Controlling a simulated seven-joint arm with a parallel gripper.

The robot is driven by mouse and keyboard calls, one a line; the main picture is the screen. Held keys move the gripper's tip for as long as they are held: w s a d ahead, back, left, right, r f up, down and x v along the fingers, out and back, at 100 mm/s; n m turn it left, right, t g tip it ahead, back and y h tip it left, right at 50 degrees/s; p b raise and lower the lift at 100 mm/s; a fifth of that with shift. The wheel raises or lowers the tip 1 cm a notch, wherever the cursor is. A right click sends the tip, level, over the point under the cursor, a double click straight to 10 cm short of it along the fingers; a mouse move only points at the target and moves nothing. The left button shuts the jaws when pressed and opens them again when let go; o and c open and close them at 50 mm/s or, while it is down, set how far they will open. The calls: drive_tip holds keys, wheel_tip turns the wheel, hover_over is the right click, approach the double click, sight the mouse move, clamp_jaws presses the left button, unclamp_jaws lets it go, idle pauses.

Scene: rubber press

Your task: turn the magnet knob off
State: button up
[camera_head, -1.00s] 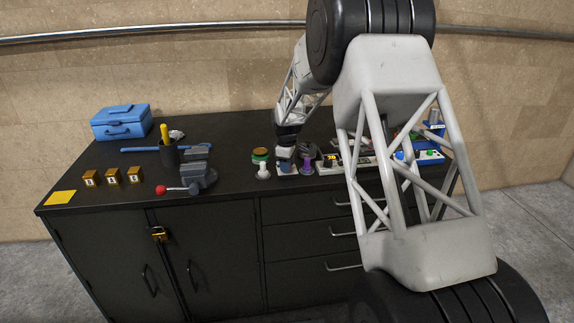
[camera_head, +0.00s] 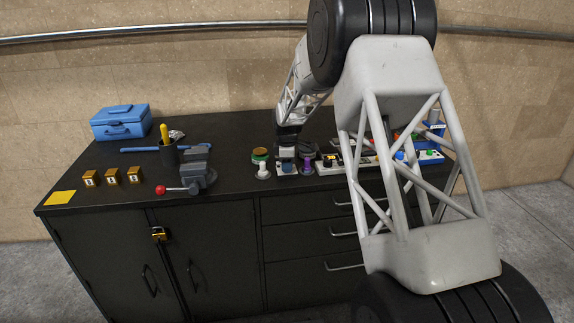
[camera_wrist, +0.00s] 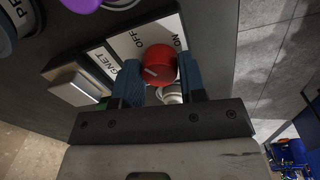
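The magnet knob (camera_wrist: 160,65) is red and round with a pale pointer line. It sits on a white plate (camera_wrist: 121,45) lettered OFF, ON and, partly hidden, MAGNET. In the wrist view the knob lies between the two blue-grey fingers of my gripper (camera_wrist: 160,80) and fills the gap, with no clear space at either side. The gripper looks shut on it, though contact is partly hidden.
A vise (camera_head: 196,172) with a red-ended handle stands further left. More control boxes are right, partly behind my arm. The cabinet top's front edge is close.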

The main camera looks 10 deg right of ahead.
drive_tip(key=o, duration=0.4)
drive_tip(key=shift+r, duration=0.1)
drive_tip(key=shift+s+r, duration=0.15)
drive_tip(key=shift+r, duration=1.75)
drive_tip(key=shift+s+r, duration=0.1)
drive_tip(key=shift+r, duration=1.8)
drive_tip(key=shift+s+r, duration=0.45)
drive_tip(key=shift+s, duration=0.05)
drive_tip(key=s+d+r+m+t, duration=0.1)
drive_tip(key=s+r+m, duration=0.45)
drive_tip(key=s, duration=0.85)
drive_tip(key=s+r+m, duration=0.3)
drive_tip(key=s+r, duration=0.5)
drive_tip(key=s, duration=0.7)
drive_tip(key=s+f+m, duration=0.1)
drive_tip(key=s+m, duration=0.1)
drive_tip(key=s, duration=0.8)
drive_tip(key=s+f+m, duration=0.1)
drive_tip(key=s+m, duration=0.2)
drive_tip(key=s, duration=0.7)
drive_tip(key=s+d+f+m+t, duration=0.1)
drive_tip(key=s+m, duration=0.1)
drive_tip(key=s, duration=0.7)
drive_tip(key=shift+s+f+m, duration=0.3)
drive_tip(key=shift+s+m, duration=0.05)
drive_tip(key=shift+s, duration=0.05)
